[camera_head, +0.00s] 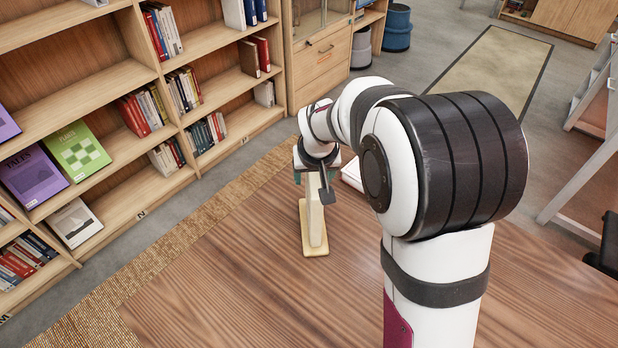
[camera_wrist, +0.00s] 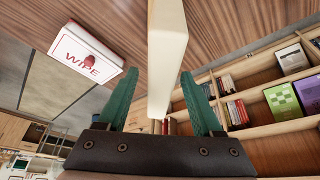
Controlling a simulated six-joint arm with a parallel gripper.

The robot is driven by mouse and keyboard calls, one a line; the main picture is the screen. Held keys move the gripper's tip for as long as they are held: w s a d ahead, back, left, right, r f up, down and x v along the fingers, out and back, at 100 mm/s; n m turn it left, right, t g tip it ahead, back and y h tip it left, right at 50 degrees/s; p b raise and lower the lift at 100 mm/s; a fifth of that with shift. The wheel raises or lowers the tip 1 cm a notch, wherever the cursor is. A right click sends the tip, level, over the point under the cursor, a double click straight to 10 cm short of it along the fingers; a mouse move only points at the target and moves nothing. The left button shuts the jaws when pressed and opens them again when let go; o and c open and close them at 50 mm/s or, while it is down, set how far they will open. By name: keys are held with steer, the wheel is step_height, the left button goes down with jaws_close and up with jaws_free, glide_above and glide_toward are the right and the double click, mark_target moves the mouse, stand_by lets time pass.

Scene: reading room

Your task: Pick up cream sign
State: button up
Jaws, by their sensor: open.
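The cream sign (camera_head: 315,226) stands upright on a flat cream base on the wooden table, seen nearly edge-on in the head view. My gripper (camera_head: 313,178) is at the sign's upper part; my arm hides some of it. In the wrist view the sign's pale upright panel (camera_wrist: 165,70) reaches down between the two green fingers of my gripper (camera_wrist: 160,100). The fingers are open, with gaps visible on both sides of the panel. I see no finger pressed against it.
A white box marked WIPE (camera_wrist: 87,55) lies beside the sign on the table; part of it shows behind my arm in the head view (camera_head: 352,174). Bookshelves (camera_head: 120,80) stand beyond the table's left edge. The table front (camera_head: 240,300) is clear.

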steer(key=shift+x, duration=1)
steer(key=shift+f, duration=0.2)
jaws_close()
stand_by(1.1)
